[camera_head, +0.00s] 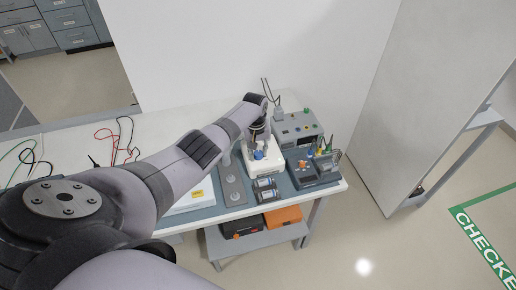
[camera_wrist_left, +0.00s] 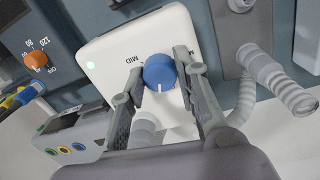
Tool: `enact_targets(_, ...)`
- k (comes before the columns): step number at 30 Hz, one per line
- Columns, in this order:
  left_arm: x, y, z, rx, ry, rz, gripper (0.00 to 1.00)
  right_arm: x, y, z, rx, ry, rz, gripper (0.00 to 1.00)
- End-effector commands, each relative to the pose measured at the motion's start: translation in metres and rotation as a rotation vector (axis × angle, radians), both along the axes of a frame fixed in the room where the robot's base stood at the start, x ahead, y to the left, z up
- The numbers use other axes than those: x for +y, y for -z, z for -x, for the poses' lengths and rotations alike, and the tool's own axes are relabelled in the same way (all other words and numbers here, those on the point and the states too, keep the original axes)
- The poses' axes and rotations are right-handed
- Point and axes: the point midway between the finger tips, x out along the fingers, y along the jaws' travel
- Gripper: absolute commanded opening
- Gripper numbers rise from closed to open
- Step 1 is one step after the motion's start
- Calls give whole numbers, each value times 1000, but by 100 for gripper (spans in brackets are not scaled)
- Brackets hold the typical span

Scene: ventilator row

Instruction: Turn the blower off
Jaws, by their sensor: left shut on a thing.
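The blower is a white box (camera_head: 277,160) on the table in the head view, below my left gripper (camera_head: 259,143). In the wrist view the white box (camera_wrist_left: 110,52) has a green lit dot and a blue round knob (camera_wrist_left: 159,70). The knob's white pointer mark faces the bottom of the picture. A "MID" label stands to its left; another label on the right is partly hidden by a finger. My left gripper (camera_wrist_left: 158,75) has its fingers on both sides of the knob and is shut on it. My right gripper is not in view.
Beside the blower stand a grey instrument (camera_head: 300,130) and a darker device with an orange knob (camera_wrist_left: 36,60). A grey plate with a corrugated hose (camera_wrist_left: 275,78) is on the other side. Cables (camera_head: 122,140) lie at the table's left. A white panel (camera_head: 420,90) stands to the right.

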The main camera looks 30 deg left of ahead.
Motion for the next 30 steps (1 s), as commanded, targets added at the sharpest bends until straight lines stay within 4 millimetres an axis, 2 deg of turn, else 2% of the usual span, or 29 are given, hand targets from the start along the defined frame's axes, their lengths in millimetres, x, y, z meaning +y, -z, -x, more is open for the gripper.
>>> enact_targets(6,0,-3,-1,-3,-168,0,1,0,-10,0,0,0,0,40)
enact_targets(15,0,-2,-1,-4,-318,0,1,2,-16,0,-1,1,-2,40)
enact_targets(30,1,-2,-2,-5,-370,-2,1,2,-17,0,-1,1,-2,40)
